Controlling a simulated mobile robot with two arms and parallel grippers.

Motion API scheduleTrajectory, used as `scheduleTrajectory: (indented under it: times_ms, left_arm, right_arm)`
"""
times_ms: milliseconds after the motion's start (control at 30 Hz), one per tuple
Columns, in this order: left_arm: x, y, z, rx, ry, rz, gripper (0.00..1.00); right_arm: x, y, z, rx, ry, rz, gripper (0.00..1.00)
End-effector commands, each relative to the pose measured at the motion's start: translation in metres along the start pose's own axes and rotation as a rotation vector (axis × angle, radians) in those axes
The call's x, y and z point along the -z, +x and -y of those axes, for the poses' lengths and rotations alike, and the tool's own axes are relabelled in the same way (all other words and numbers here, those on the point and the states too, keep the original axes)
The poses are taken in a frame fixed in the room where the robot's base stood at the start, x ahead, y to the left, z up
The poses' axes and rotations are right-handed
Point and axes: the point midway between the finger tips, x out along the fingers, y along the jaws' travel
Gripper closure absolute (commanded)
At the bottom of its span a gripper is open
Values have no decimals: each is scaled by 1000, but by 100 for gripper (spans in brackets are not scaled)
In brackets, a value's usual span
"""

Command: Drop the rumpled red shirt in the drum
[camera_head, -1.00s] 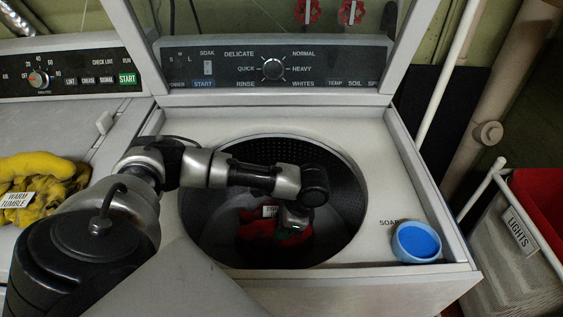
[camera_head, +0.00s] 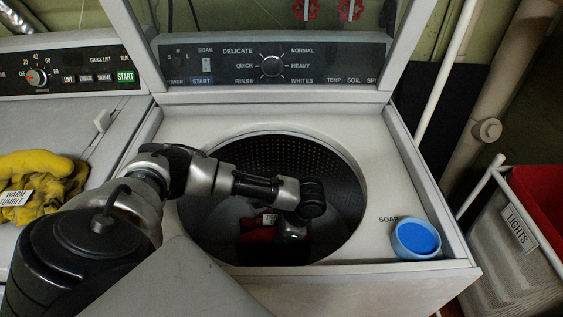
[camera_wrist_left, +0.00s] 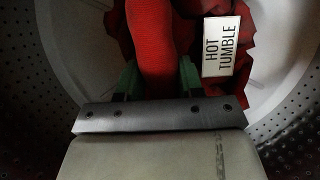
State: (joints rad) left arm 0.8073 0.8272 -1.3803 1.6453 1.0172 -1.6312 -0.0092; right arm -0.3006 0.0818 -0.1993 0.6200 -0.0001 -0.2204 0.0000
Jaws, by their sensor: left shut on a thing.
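The rumpled red shirt (camera_head: 257,236) is low inside the washer's dark perforated drum (camera_head: 345,185), partly hidden by my arm. In the left wrist view the shirt (camera_wrist_left: 155,35) carries a white tag reading HOT TUMBLE. My left gripper (camera_wrist_left: 160,78) is shut on a thick red fold between its green fingers. In the head view my left arm reaches through the drum opening and the gripper is dim and mostly hidden under the wrist. The drum's pale floor and perforated wall (camera_wrist_left: 25,115) show around the shirt. My right gripper is not in view.
A blue soap cup (camera_head: 416,240) stands on the washer top right of the opening. A yellow garment (camera_head: 42,185) tagged WARM TUMBLE lies on the machine at left. A hamper marked LIGHTS (camera_head: 510,250) stands at right. The raised lid frames the washer's back.

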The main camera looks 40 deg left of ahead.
Motion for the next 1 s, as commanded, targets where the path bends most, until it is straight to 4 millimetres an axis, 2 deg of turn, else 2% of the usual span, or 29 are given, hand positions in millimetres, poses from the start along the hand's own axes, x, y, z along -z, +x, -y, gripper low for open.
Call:
scheduleTrajectory:
  times_ms: [67,100,267,533,667,1000]
  left_arm:
    - [0,0,0,1,-1,-1,100]
    - [0,0,0,1,0,-1,60]
    - [0,0,0,1,0,-1,38]
    - [0,-1,0,1,0,-1,38]
    - [-3,-10,1,4,-1,-4,38]
    - [-4,-84,1,2,1,-6,38]
  right_arm:
    - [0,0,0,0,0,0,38]
    - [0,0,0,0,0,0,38]
    - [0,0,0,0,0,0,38]
    - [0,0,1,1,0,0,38]
    - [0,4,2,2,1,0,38]
    - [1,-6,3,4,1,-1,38]
